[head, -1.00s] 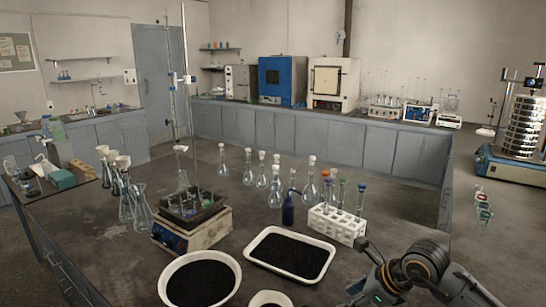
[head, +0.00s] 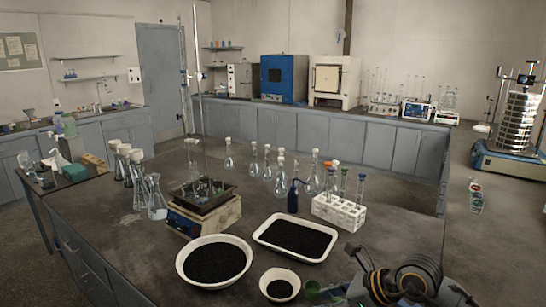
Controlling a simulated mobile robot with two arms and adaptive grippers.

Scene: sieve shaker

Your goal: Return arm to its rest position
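My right arm (head: 408,278) reaches in at the lower right of the head view, with dark rounded joints and orange rings. It is over the front right part of the dark bench (head: 120,240). Its fingers are not clearly visible near the bottom edge, so I cannot tell if they are open or shut. A small green translucent piece (head: 318,290) shows at the arm's left end; I cannot tell whether it is held. My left gripper is not in view.
Near the arm are a small bowl (head: 280,275), a large bowl (head: 183,272) and a tray (head: 262,232), with black grains in each. A white tube rack (head: 338,213) stands behind the arm. Several flasks stand farther back. The sieve shaker (head: 515,120) is at the far right.

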